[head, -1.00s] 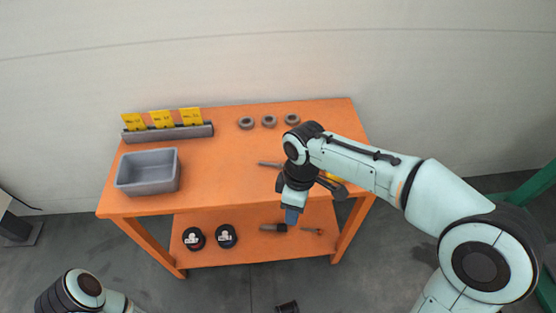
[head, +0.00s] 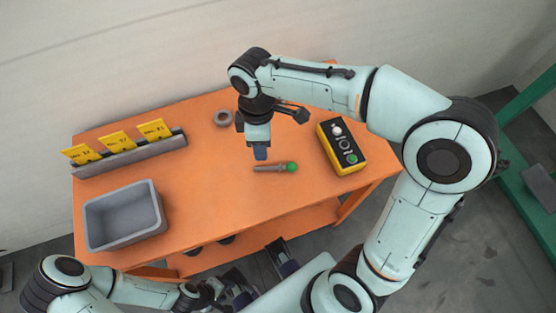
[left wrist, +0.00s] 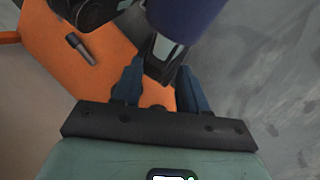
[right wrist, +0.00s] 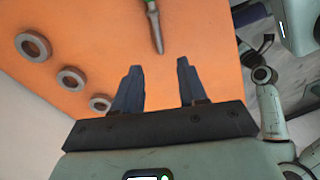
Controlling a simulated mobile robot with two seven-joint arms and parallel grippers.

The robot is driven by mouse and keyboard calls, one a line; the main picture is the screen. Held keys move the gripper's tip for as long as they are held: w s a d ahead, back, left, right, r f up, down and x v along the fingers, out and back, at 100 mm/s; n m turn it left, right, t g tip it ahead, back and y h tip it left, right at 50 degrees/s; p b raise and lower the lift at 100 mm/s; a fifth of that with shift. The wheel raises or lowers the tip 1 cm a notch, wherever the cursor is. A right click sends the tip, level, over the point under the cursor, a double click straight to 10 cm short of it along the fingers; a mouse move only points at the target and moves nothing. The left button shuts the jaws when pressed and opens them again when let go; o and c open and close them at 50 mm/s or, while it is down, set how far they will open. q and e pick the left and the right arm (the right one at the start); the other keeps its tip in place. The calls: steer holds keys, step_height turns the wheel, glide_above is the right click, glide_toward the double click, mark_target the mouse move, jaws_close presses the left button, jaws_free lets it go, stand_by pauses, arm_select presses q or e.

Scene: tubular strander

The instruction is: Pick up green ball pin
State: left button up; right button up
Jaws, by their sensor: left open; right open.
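The green ball pin (head: 272,168) lies on the orange table, a grey shaft with a green ball at its right end. In the right wrist view the pin (right wrist: 154,28) lies ahead of the fingertips, its ball cut by the top edge. My right gripper (head: 261,154) is open and empty, pointing down just behind the pin in the head view; its spread fingers also show in the right wrist view (right wrist: 157,78). My left gripper (head: 262,272) is low, by the table's front edge. Its fingers stand apart in the left wrist view (left wrist: 158,80), with nothing clearly held.
A control box with buttons (head: 355,160) stands right of the pin. A grey bin (head: 124,215) and a rack with yellow labels (head: 130,155) are at left. Grey rings (right wrist: 72,78) lie behind. A dark-headed piece (left wrist: 78,44) shows in the left wrist view.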

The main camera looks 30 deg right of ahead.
glide_above(267, 167)
steer(key=f, duration=0.5)
steer(key=shift+w+a+b, duration=0.3)
steer(key=shift+a+b, duration=0.05)
steer(key=shift+b, duration=0.05)
steer(key=shift+s+d+f+b, duration=0.15)
steer(key=shift+f+b, duration=0.15)
steer(key=shift+f, duration=1.05)
steer(key=shift+s+d+f+b, duration=0.15)
steer(key=shift+f+b, duration=0.1)
steer(key=shift+f, duration=1.05)
jaws_close()
